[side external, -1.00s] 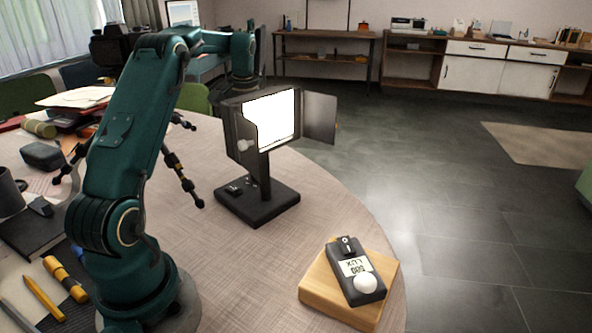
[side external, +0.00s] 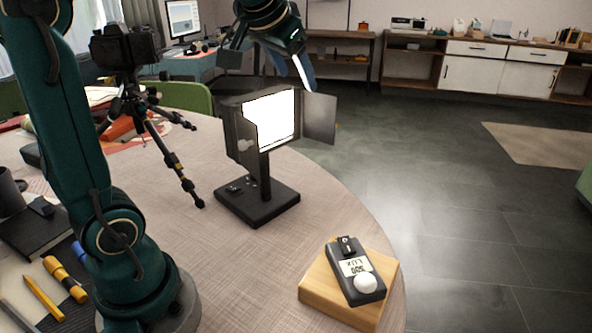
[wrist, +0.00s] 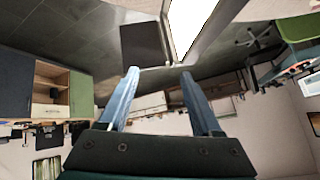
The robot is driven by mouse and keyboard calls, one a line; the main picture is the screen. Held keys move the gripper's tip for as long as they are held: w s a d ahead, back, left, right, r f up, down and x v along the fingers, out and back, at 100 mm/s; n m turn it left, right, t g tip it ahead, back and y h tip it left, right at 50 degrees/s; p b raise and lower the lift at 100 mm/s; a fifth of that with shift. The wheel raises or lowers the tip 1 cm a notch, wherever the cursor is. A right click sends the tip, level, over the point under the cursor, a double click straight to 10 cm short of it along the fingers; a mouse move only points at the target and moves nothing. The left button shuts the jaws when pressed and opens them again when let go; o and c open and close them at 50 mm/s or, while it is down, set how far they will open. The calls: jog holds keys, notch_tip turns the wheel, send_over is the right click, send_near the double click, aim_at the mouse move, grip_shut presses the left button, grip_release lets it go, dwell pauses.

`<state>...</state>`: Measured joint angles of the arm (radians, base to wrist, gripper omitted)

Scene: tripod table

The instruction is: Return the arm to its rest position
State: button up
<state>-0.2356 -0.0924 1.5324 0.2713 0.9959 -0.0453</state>
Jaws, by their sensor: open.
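My gripper (side external: 299,70) is in the air behind and above the lit panel lamp, with its fingers pointing down. In the wrist view both blue fingers (wrist: 160,75) stand apart with nothing between them. The lamp (side external: 268,115) has a bright white face and dark side flaps, and stands upright on a black base (side external: 257,204). A light meter (side external: 357,277) with a white dome lies on a wooden block (side external: 316,292) at the table's front right. The lamp also shows at the top of the wrist view (wrist: 188,25), near the fingertips.
A camera (side external: 124,46) on a black tripod (side external: 166,150) stands left of the lamp. A yellow marker (side external: 64,279), a pencil (side external: 43,297) and a dark notebook (side external: 38,228) lie at the left. The tabletop (side external: 230,262) between lamp and meter is bare.

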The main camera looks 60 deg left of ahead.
jog(key=s+d+f+n+g+h, duration=0.2)
jog(key=s+d+f+g+h, duration=0.15)
jog(key=s+d, duration=0.45)
jog(key=s+d+f+n+g+h, duration=0.2)
jog(key=s+d+f+h, duration=0.15)
jog(key=s+d, duration=0.45)
jog(key=a+f+m+t+y, duration=0.2)
jog(key=a+f+m+t, duration=0.1)
jog(key=f+m+t, duration=0.1)
jog(key=shift+a+f+m, duration=0.2)
jog(key=shift+f+m, duration=0.65)
jog(key=shift+m, duration=0.35)
